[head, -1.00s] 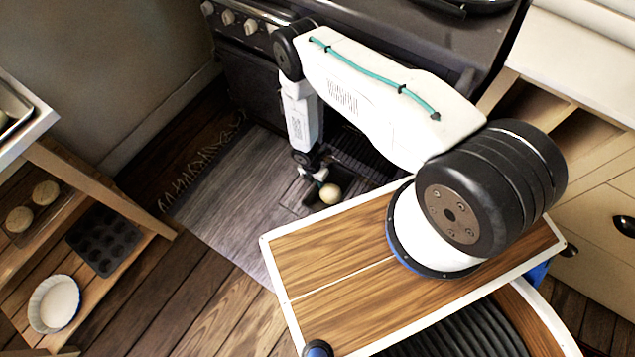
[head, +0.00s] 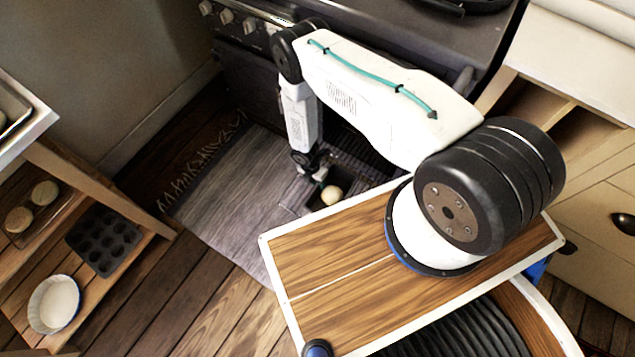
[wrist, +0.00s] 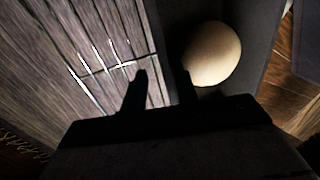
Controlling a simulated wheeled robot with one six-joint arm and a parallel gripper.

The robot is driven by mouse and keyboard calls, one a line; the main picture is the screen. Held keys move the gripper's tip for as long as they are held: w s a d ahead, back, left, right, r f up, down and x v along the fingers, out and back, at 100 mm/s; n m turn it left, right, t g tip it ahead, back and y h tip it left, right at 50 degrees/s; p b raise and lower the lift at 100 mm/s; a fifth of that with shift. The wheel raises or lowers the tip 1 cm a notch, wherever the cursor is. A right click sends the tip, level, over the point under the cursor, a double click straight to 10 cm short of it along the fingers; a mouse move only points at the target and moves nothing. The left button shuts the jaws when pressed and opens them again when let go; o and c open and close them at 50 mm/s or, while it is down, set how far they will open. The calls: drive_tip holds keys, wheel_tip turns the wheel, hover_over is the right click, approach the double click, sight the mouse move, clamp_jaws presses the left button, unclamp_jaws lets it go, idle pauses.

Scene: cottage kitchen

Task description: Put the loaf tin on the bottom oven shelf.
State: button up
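The loaf tin (head: 345,177) is a dark, deep rectangular tin below my arm, in front of the stove. A pale ball of dough (head: 331,195) lies in it. In the wrist view the tin (wrist: 256,92) is at the upper right, with the dough (wrist: 212,54) inside. My gripper (head: 318,176) is at the tin's left side. In the wrist view its two fingers (wrist: 162,90) stand apart, one on either side of the tin's left wall, with a visible gap. The stove (head: 250,75) is partly hidden by my arm, and I cannot make out its bottom shelf.
Thin bright bars (wrist: 100,68) show over the grey rug (head: 225,195) beside the tin. At left, a wooden shelf unit (head: 100,200) holds a muffin tin (head: 103,240) and a white round dish (head: 55,303). Cream drawers (head: 600,225) stand at right.

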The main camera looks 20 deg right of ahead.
drive_tip(key=v, duration=1.2)
